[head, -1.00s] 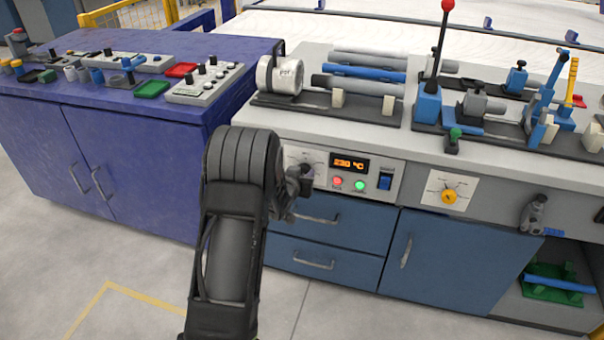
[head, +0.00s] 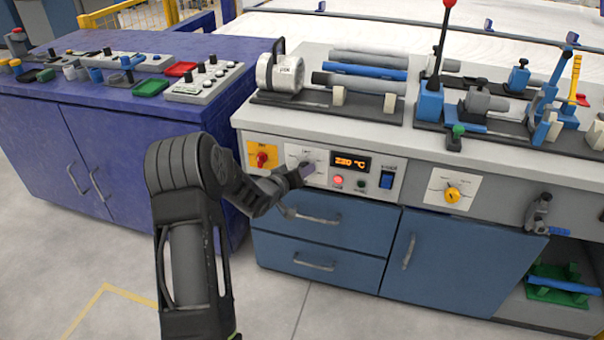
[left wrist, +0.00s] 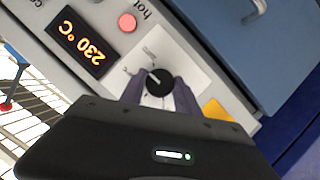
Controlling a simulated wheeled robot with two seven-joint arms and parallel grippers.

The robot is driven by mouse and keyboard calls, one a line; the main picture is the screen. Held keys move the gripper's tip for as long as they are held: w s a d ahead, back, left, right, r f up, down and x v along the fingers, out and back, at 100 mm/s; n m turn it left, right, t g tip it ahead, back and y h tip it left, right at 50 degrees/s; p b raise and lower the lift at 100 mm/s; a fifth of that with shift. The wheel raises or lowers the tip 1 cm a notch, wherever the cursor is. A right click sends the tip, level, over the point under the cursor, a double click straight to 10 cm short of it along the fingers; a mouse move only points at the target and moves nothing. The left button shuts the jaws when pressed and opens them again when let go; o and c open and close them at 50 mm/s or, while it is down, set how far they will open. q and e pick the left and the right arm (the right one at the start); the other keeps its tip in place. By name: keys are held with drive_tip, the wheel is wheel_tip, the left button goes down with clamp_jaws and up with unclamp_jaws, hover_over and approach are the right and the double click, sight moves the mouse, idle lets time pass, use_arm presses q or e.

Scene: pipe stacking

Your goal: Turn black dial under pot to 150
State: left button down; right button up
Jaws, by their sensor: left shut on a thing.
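The black dial (left wrist: 158,82) sits on a white scale plate in the left wrist view. Its white pointer mark shows, but the scale figures are too small to read. My left gripper (left wrist: 158,92) is shut on the dial, with a finger on either side. In the head view my left gripper (head: 304,173) is at the white plate (head: 305,155) and hides the dial. The display (head: 350,163) beside it reads 230 °C, and it shows the same in the left wrist view (left wrist: 82,42). My right gripper is out of view.
A red knob on a yellow plate (head: 263,157) is left of the dial. A lit red lamp (head: 338,181), a dark lamp (head: 361,184) and a blue switch (head: 387,180) are to its right. Drawers (head: 335,220) lie below. A silver round device (head: 283,74) stands above on the bench.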

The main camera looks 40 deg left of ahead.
use_arm(q)
drive_tip(key=n+t+b, duration=0.1)
drive_tip(key=n+t, duration=0.1)
drive_tip(key=n, duration=0.3)
drive_tip(key=n+t+h+b, duration=0.1)
drive_tip(key=n+t, duration=0.1)
drive_tip(key=n, duration=0.3)
drive_tip(key=n+t+h+b, duration=0.1)
drive_tip(key=n+t, duration=0.1)
drive_tip(key=n, duration=0.3)
drive_tip(key=shift+a+f, duration=0.1)
drive_tip(key=shift+f, duration=0.25)
idle(0.4)
drive_tip(key=c, duration=0.9)
unclamp_jaws()
drive_tip(key=shift+s, duration=0.15)
drive_tip(key=s, duration=0.3)
drive_tip(key=s+f, duration=0.1)
drive_tip(key=s, duration=0.3)
drive_tip(key=shift+s+f, duration=0.2)
